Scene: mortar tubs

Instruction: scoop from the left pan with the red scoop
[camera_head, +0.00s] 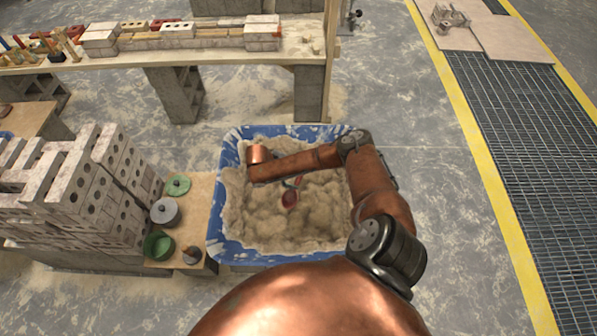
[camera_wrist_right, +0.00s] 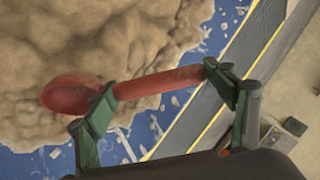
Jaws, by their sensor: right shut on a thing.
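The red scoop (camera_head: 289,199) is over the sandy mortar in a blue tub (camera_head: 216,205) in the head view. In the right wrist view my right gripper (camera_wrist_right: 163,85) is shut on the handle of the scoop (camera_wrist_right: 70,94), with its bowl to the left. The mortar (camera_wrist_right: 90,40) lies beneath the scoop; I cannot tell whether the bowl touches it. In the head view my copper right arm crosses above the tub and partly hides the gripper. My left gripper is not in view.
Left of the tub, a small board holds a grey pan (camera_head: 164,211), a green bowl (camera_head: 158,247) and a green lid-like piece (camera_head: 178,184). A stack of bricks (camera_head: 80,190) stands beyond. A plank bench (camera_head: 190,42) runs behind. The floor right of the tub is clear.

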